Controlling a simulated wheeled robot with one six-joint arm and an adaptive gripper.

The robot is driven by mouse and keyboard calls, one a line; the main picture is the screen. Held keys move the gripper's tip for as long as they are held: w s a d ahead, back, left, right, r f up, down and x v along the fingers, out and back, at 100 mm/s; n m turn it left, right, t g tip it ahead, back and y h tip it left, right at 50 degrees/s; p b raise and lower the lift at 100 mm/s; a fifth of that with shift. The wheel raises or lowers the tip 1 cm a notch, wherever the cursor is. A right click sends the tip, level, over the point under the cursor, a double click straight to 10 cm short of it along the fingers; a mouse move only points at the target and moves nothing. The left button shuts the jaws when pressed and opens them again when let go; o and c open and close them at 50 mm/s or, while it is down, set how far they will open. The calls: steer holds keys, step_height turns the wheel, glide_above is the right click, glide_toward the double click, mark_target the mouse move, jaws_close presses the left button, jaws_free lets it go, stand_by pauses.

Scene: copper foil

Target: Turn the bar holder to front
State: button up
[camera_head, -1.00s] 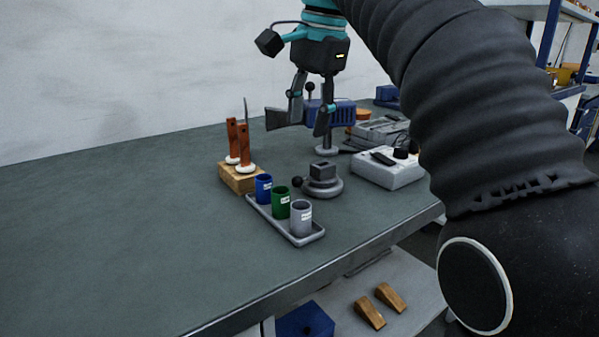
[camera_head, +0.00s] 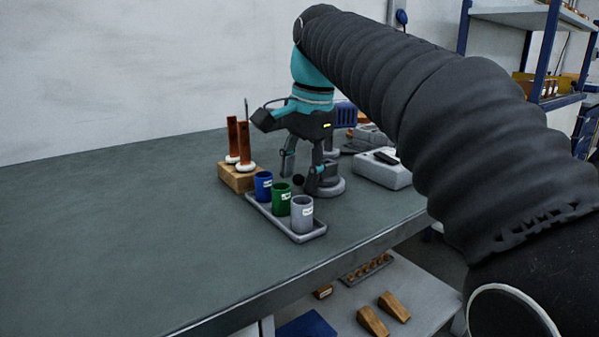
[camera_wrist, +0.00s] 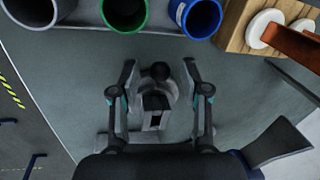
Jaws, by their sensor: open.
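The bar holder (camera_head: 331,187) is a grey round base with a slotted block on top and a black ball knob at its side. It stands on the bench behind the tray of cups. My gripper (camera_head: 300,176) is open and low over the holder, its fingers partly hiding the block. In the wrist view, the holder (camera_wrist: 155,103) and its knob lie between the two open fingers (camera_wrist: 159,70). The knob is near the fingertips, on the side facing the cups. A gap shows on both sides; nothing is gripped.
A grey tray (camera_head: 285,228) with a blue cup (camera_head: 263,187), a green cup (camera_head: 281,200) and a grey cup (camera_head: 302,215) stands close in front. A wooden block (camera_head: 238,180) with red-handled tools is to the left. A grey box (camera_head: 380,172) stands to the right. The bench's left side is clear.

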jaws_close()
